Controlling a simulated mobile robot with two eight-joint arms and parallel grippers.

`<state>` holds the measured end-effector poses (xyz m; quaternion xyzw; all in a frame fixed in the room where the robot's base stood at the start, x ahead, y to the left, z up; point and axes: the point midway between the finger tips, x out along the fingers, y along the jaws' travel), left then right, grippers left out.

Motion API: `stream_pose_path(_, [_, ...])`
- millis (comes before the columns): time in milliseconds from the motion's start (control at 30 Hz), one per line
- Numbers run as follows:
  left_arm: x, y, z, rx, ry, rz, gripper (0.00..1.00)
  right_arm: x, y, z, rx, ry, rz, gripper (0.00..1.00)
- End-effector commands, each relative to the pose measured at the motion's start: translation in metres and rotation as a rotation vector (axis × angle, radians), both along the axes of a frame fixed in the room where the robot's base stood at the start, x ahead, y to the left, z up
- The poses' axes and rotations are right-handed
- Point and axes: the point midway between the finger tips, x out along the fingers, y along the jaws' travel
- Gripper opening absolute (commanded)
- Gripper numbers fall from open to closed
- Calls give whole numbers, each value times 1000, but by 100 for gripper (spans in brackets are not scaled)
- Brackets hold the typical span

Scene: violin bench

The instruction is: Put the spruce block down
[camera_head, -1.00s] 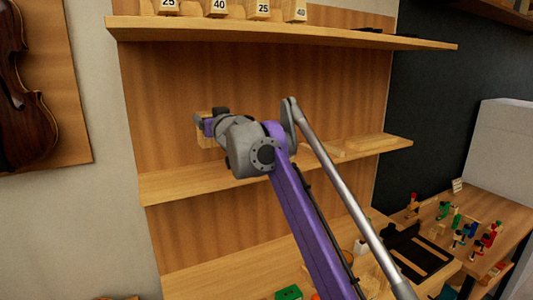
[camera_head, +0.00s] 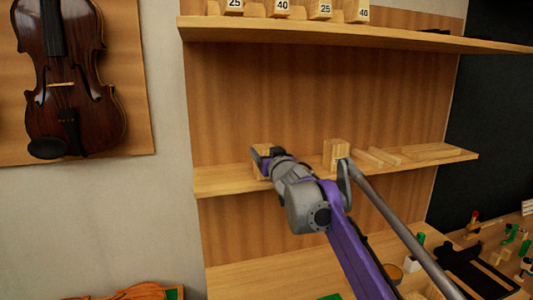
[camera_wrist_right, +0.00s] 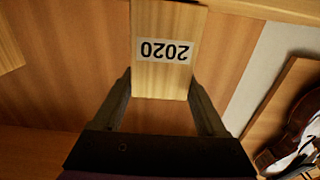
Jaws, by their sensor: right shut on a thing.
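The spruce block (camera_head: 259,169) is pale wood, at the left end of the middle shelf (camera_head: 225,181). It also shows in the right wrist view, upside down, as a pale block with a "2020" label (camera_wrist_right: 165,80). My right gripper (camera_head: 266,158) is shut on it, with one finger on each side in the right wrist view (camera_wrist_right: 162,92). The block looks upright at shelf height; I cannot tell whether its base touches the shelf. My arm hides part of the block and shelf. My left gripper is not in view.
Another pale block (camera_head: 336,154) stands to the right on the same shelf, with flat wood pieces (camera_head: 430,152) beyond. Numbered blocks (camera_head: 282,8) line the upper shelf (camera_head: 340,32) above. A violin (camera_head: 70,85) hangs at left. Some shelf is bare between the two blocks.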

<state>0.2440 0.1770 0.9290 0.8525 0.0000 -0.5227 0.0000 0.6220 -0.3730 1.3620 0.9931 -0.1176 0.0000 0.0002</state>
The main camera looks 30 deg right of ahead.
Motion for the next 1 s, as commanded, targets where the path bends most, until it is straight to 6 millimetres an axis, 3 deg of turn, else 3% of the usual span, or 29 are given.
stream_pose_path(100, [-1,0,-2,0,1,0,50,0,0,-3,0,0,0,1])
stream_pose_path(133, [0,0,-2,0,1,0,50,0,0,-3,0,0,0,76])
stream_pose_path(267, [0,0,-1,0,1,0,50,0,0,-3,0,0,0,100])
stream_pose_path(633, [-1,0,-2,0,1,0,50,-6,1,0,0,0,0,100])
stream_pose_path(1000, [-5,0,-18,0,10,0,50,-75,18,-2,-1,1,-1,100])
